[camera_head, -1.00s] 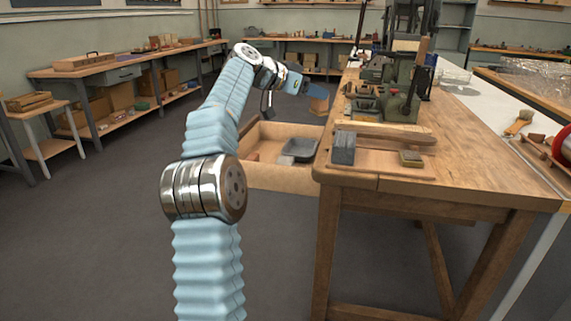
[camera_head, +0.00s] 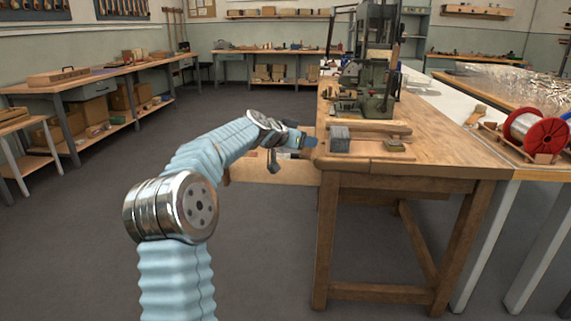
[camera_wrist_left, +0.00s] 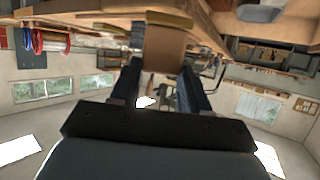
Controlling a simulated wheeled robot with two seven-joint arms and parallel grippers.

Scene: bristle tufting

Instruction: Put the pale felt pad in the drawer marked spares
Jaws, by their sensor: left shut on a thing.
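My left gripper (camera_head: 306,142) is at the left edge of the wooden bench, over the open drawer. In the left wrist view its two fingers (camera_wrist_left: 163,82) are closed on a tan-brown piece (camera_wrist_left: 164,48) with a paler edge; I cannot tell whether this is the felt pad. The open drawer (camera_head: 290,173) sticks out left of the bench; my arm hides much of its inside, and no marking on it is readable. My right gripper is not in view.
A grey block (camera_head: 340,139) and a long wooden piece (camera_head: 372,127) lie on the bench (camera_head: 455,140). A green machine (camera_head: 372,75) stands behind them. A red-ended spool (camera_head: 535,133) is at the right. The floor left of the bench is clear.

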